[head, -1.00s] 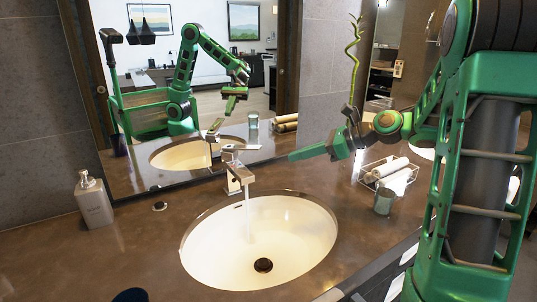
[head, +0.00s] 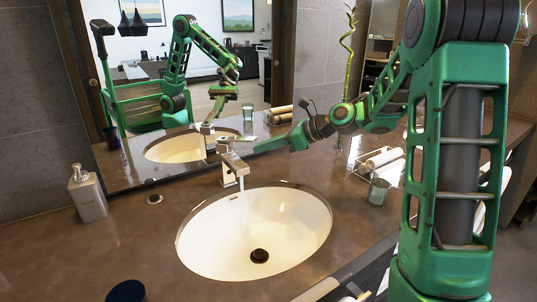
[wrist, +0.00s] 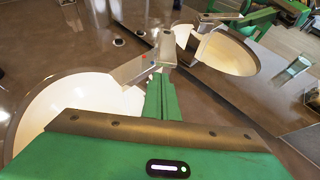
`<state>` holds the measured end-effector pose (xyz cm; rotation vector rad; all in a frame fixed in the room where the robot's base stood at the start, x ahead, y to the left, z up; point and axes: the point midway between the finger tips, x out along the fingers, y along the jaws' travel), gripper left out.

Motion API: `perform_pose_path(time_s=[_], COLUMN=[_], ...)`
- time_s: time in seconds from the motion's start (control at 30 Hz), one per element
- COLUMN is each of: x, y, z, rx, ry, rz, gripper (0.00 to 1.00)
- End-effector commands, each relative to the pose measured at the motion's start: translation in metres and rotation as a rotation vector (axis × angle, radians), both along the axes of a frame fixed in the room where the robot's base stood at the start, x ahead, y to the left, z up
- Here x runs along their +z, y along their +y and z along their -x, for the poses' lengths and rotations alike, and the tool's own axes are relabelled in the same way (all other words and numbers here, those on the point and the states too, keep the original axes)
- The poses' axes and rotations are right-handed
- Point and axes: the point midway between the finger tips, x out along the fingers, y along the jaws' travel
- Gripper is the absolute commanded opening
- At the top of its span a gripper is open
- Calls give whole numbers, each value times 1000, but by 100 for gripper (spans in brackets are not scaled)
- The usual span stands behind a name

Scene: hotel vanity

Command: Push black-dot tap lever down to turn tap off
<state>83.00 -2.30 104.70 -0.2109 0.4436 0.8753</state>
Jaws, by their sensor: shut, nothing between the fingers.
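The metal tap (head: 230,172) stands behind the basin, with its flat lever (head: 236,141) sticking out at the top. A thin stream of water shows under the spout in the head view. The tap also shows in the wrist view (wrist: 133,70), just ahead of my fingers. I cannot make out a black dot. My green gripper (head: 257,150) is shut and empty, its tips just right of the tap near lever height. In the wrist view the gripper (wrist: 160,80) points at the tap; I cannot tell whether it touches.
The white oval basin (head: 205,245) lies in the brown counter (head: 60,245). A soap dispenser (head: 88,195) stands left. A glass (head: 378,190) and a rack of rolled towels (head: 383,158) stand right. The mirror (head: 130,165) rises behind the tap.

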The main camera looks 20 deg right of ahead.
Motion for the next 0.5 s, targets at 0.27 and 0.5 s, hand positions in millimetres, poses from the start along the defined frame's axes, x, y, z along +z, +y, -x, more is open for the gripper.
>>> perform_pose_path(time_s=[0.27, 0.5], x=[9, 11], y=[1, 1], z=[-1, -1], rx=[0, 0], ry=[0, -1], rz=[0, 1], gripper=[0, 0])
